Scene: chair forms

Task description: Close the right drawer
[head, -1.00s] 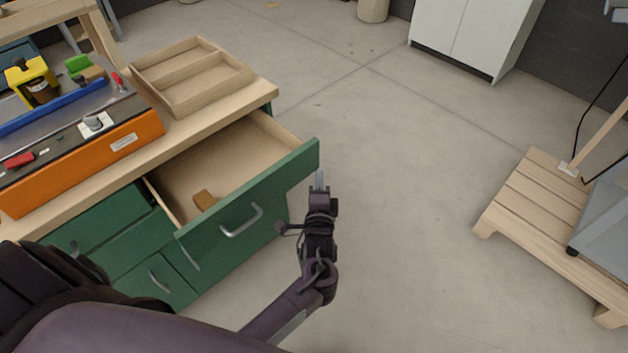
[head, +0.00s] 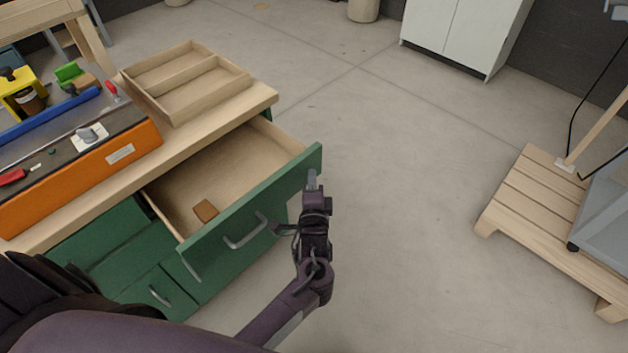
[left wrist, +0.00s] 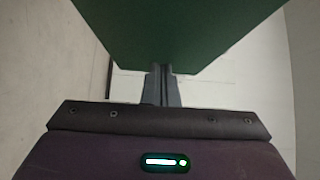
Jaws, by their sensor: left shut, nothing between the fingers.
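The right drawer (head: 262,207) of the green workbench is pulled out. Its green front has a grey bar handle (head: 246,232), and a small brown block (head: 205,211) lies inside. My left gripper (head: 311,180) is shut and empty, with its fingertips at the right end of the drawer front. In the left wrist view the shut fingers (left wrist: 164,72) point at the green drawer front (left wrist: 175,30), which fills the top middle. I cannot tell whether they touch it. My right gripper is not in view.
A wooden divided tray (head: 188,82) sits on the benchtop above the drawer. An orange tool unit (head: 82,173) stands left of it. A wooden pallet (head: 540,205) lies at the right. The floor between is clear.

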